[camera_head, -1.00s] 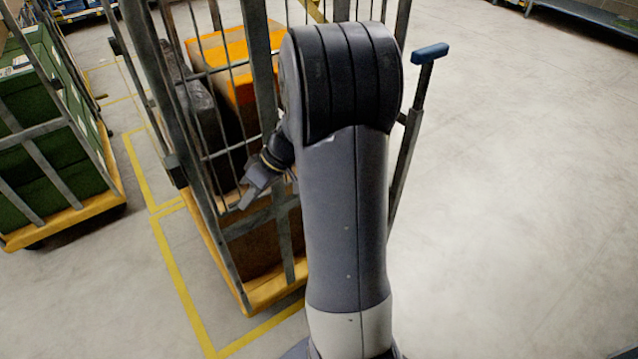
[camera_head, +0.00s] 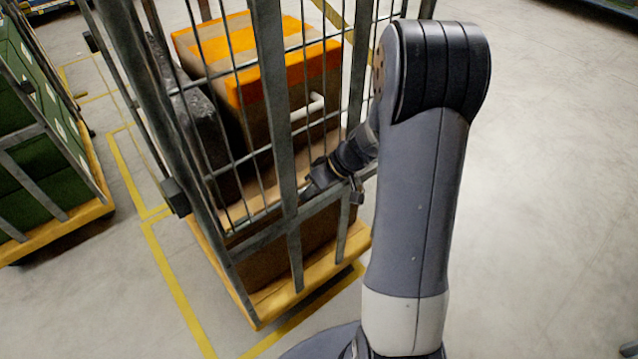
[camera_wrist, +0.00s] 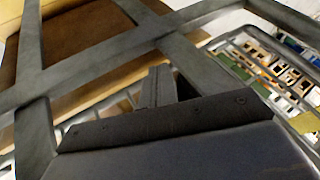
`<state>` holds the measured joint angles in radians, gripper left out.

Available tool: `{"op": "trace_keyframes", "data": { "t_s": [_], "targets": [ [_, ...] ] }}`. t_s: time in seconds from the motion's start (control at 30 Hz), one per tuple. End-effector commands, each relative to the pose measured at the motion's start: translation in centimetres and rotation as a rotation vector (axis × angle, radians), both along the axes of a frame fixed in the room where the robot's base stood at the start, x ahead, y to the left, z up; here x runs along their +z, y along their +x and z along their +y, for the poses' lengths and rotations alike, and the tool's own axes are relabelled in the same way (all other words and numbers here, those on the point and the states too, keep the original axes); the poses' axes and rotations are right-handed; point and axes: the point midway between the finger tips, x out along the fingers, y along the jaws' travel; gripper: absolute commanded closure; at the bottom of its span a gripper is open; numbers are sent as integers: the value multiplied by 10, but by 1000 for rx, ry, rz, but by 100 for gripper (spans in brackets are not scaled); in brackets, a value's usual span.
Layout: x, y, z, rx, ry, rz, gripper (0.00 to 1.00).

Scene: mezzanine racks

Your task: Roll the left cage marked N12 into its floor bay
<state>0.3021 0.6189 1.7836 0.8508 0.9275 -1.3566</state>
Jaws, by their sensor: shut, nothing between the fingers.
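A grey-barred roll cage (camera_head: 278,110) on a yellow base stands in front of me, holding a brown box with orange bands (camera_head: 262,60), a dark item and a lower brown box. Another cage with green crates (camera_head: 30,150) stands at the far left. No N12 marking is readable on either. My gripper (camera_head: 310,190) is shut and empty at the near face of the middle cage, by its horizontal bar. In the wrist view the gripper (camera_wrist: 160,86) shows close to the grey bars (camera_wrist: 110,65); I cannot tell whether it touches them.
Yellow floor lines (camera_head: 175,275) run along the left and near sides of the middle cage, with more marked outlines farther back. Open concrete floor (camera_head: 560,200) lies to the right. Racking stands along the far edge.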

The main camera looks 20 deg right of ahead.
Motion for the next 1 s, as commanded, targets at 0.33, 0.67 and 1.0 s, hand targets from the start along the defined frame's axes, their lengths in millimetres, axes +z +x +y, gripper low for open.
{"op": "trace_keyframes", "data": {
  "t_s": [0.33,0.67,1.0],
  "targets": [
    [-10,2,7,-1,-1,0,100],
    [-13,-2,23,4,0,-1,100],
    [-15,-33,100,9,7,6,100]
  ]
}}
